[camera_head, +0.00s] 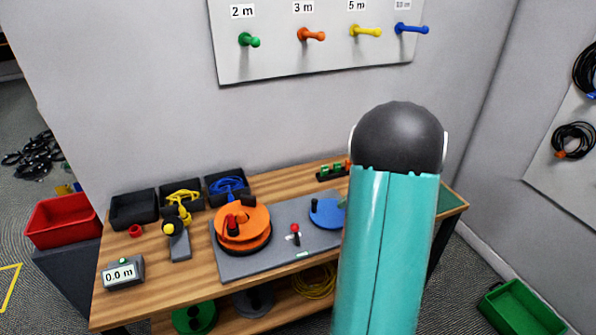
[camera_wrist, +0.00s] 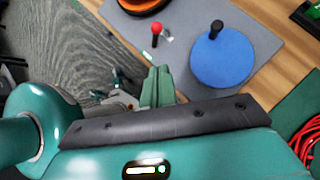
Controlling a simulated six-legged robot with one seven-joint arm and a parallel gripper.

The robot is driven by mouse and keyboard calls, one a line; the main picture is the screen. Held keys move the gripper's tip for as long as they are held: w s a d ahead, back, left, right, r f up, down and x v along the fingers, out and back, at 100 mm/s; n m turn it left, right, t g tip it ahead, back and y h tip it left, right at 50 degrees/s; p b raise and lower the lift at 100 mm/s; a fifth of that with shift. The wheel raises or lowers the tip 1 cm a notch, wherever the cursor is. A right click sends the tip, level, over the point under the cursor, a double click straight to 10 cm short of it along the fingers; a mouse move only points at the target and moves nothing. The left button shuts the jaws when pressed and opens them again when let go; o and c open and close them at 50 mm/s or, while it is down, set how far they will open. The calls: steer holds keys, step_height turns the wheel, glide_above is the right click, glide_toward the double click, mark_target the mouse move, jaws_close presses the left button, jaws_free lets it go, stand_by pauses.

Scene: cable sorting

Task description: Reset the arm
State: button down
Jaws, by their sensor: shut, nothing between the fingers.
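My gripper (camera_wrist: 158,88) shows in the wrist view with its two green fingers side by side and shut, with nothing between them. It is above the front edge of the workbench, near the grey mat (camera_wrist: 185,58). In the head view my teal arm link stands upright at the right of centre and hides part of the bench; the gripper does not show there. The grey mat (camera_head: 262,262) carries an orange reel (camera_head: 250,226) and a blue disc (camera_head: 325,214), and the blue disc also shows in the wrist view (camera_wrist: 222,62).
A red-knobbed lever (camera_head: 295,229) stands between reel and disc. Black bins (camera_head: 134,209) line the bench's back left, near a length display (camera_head: 123,273). A pegboard (camera_head: 320,60) hangs above. A red bin (camera_head: 64,220) is at left, a green crate (camera_head: 522,308) on the floor at right.

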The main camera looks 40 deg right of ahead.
steer(key=a+r+n+g+h, duration=0.1)
steer(key=a+r+n, duration=0.5)
steer(key=a, duration=0.5)
steer(key=a+r+n+g+h, duration=0.1)
steer(key=a+r+n+g, duration=0.1)
steer(key=a+r+n, duration=0.65)
steer(key=s+a+n+t+h, duration=0.1)
steer(key=s+a+n+h, duration=0.1)
steer(key=s+a+n, duration=0.3)
steer(key=s+a+n+t+h, duration=0.1)
steer(key=s+a+n, duration=0.5)
steer(key=a+n, duration=0.3)
steer(key=shift+a+t+h, duration=0.4)
steer(key=shift+a, duration=0.8)
